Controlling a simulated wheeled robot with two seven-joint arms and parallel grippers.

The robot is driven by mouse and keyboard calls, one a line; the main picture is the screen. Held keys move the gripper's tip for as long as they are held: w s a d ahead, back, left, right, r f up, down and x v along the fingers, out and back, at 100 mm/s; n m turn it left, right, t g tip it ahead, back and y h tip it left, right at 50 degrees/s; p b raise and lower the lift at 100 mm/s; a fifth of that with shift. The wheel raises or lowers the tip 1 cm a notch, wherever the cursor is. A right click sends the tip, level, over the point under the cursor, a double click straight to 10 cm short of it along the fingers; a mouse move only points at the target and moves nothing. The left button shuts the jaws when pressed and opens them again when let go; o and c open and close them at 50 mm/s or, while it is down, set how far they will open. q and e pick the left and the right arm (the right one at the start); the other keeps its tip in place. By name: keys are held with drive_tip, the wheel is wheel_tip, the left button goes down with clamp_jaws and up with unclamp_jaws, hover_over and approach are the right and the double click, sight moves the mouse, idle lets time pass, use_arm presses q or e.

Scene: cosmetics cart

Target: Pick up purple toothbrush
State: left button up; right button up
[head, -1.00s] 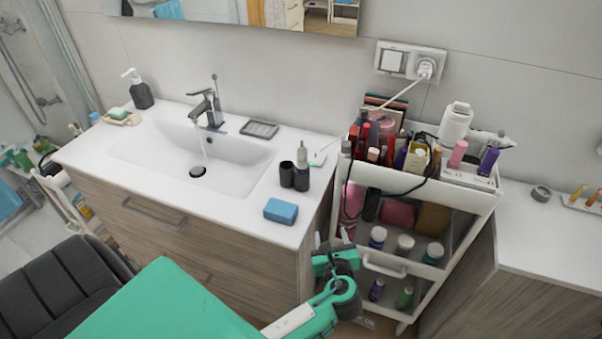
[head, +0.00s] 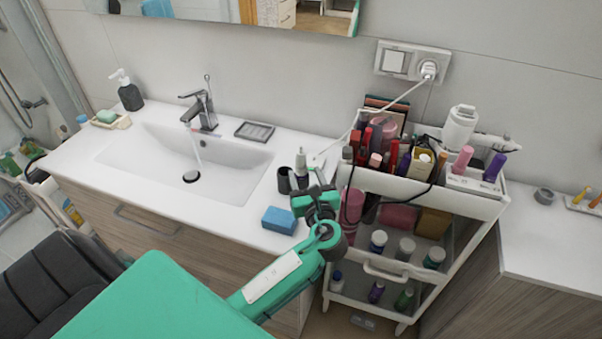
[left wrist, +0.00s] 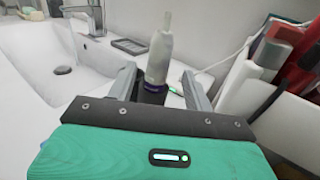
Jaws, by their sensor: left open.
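My left gripper (head: 313,186) is open over the right part of the sink counter, beside the cart. In the left wrist view, a pale upright item (left wrist: 160,55) with a purple band near its base stands beyond and between the open fingers (left wrist: 160,88). It looks like a toothbrush or a small bottle; I cannot tell which. Its lower end meets a dark cup-like shape (left wrist: 153,94), partly hidden by the gripper. The pale item also shows in the head view (head: 301,161), just behind the gripper. No contact is visible. My right gripper is not in view.
The white cart (head: 400,262), full of cosmetics, stands close on the right. A blue sponge (head: 279,220) lies at the counter's front edge. A dark cup (head: 284,180) stands beside the pale item. The sink (head: 225,182) with running water is to the left.

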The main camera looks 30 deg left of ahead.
sight(302, 169)
use_arm(q)
drive_tip(key=p+x, duration=0.1)
drive_tip(key=x, duration=0.3)
drive_tip(key=shift+s+a+f, duration=0.1)
drive_tip(key=shift+s, duration=0.05)
drive_tip(key=shift+w+a+f, duration=0.15)
drive_tip(key=shift+w+a, duration=0.2)
drive_tip(key=shift+d, duration=0.1)
drive_tip(key=shift+c, duration=1.3)
drive_tip(key=c, duration=0.7)
drive_tip(key=shift+c, duration=0.7)
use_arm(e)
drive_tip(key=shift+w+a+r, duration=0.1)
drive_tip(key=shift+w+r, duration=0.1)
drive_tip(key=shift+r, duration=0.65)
